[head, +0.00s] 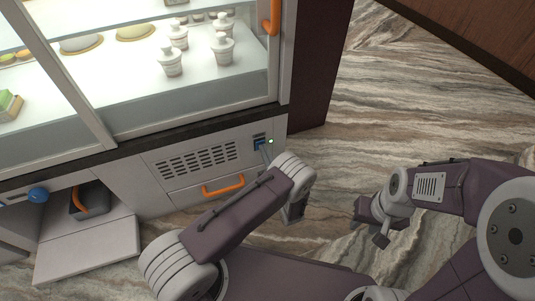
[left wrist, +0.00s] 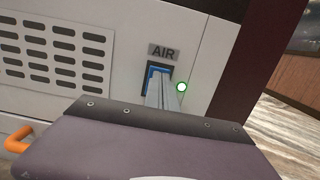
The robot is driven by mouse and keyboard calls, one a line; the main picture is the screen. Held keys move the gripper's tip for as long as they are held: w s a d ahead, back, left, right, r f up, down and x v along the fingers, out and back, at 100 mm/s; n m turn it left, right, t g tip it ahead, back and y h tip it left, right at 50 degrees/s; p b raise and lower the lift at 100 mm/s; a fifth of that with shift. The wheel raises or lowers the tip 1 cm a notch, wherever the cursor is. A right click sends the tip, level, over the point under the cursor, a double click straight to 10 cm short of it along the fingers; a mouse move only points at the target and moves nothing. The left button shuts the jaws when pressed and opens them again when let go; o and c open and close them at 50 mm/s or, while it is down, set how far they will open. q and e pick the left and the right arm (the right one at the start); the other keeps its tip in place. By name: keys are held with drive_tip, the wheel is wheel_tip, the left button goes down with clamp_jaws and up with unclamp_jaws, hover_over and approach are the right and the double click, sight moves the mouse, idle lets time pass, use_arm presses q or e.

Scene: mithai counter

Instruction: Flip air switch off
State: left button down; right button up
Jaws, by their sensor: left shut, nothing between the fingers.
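The air switch is a blue rocker (left wrist: 151,75) in a dark frame under an AIR label (left wrist: 163,51) on the cabinet's front panel. It also shows in the head view (head: 258,145). A small green light (left wrist: 181,87) glows to its right. My left gripper (left wrist: 163,85) is shut and empty, with its fingertips right at the switch and covering much of it. Whether they touch it I cannot tell, and the rocker's tilt is hidden. In the head view my left arm hides most of that gripper. My right gripper (head: 372,224) is open and empty, away over the floor.
A vent grille (head: 197,160) and an orange drawer handle (head: 222,185) are left of the switch. Above is a glass case with white pots (head: 170,62). Floor (head: 400,110) at right is clear.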

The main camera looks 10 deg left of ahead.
use_arm(q)
drive_tip(key=shift+w+a, duration=0.2)
drive_tip(key=shift+w, duration=0.05)
use_arm(e)
drive_tip(key=shift+w, duration=0.2)
use_arm(q)
drive_tip(key=shift+r, duration=0.1)
use_arm(e)
drive_tip(key=shift+r, duration=0.1)
